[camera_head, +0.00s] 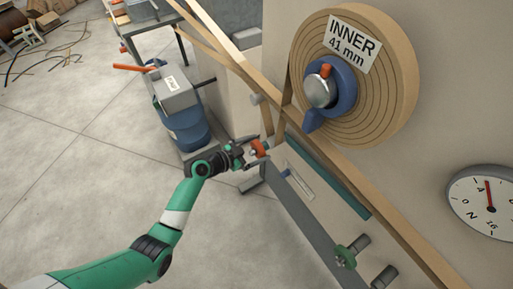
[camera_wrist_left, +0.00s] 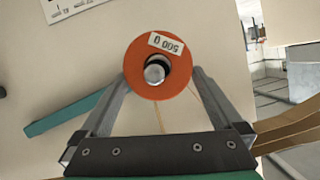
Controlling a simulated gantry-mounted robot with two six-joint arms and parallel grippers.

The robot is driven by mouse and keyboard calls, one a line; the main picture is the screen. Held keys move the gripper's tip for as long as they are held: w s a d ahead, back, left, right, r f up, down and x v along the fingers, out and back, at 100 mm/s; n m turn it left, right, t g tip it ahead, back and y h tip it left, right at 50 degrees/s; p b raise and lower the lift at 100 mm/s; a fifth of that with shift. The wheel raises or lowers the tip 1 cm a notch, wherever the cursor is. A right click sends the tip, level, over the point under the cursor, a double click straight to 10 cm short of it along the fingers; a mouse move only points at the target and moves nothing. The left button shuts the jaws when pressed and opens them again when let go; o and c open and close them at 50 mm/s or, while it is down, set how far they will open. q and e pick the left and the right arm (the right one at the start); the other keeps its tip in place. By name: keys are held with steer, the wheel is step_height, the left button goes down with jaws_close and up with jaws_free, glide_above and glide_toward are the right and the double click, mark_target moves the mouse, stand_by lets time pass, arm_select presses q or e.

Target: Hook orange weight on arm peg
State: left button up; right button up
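The orange weight (camera_head: 259,148) is a small disc at the end of my left arm in the head view. In the left wrist view the orange weight (camera_wrist_left: 133,80) faces me, with an upside-down "500 g" label and a dark centre hole. A round silver end shows in that hole; I cannot tell whether it is the arm peg or part of the weight. My left gripper (camera_head: 254,153) has its two fingers against opposite sides of the disc; the fingertips also show in the left wrist view (camera_wrist_left: 160,76). My right gripper is not in view.
A tan spiral roll (camera_head: 398,65) marked "INNER 41 mm" with a blue crank (camera_head: 343,78) is on the machine wall. A long tan strip (camera_head: 365,198) runs diagonally below it. A teal bar (camera_head: 330,180), a green knob (camera_head: 347,254) and a dial (camera_head: 487,203) are also there.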

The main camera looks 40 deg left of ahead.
arm_select(q)
steer(key=shift+s+a+r, duration=0.1)
steer(key=shift+s+r, duration=0.05)
steer(key=shift+s, duration=0.2)
steer(key=p+v, duration=0.5)
steer(key=v, duration=0.6)
steer(key=shift+p, duration=0.35)
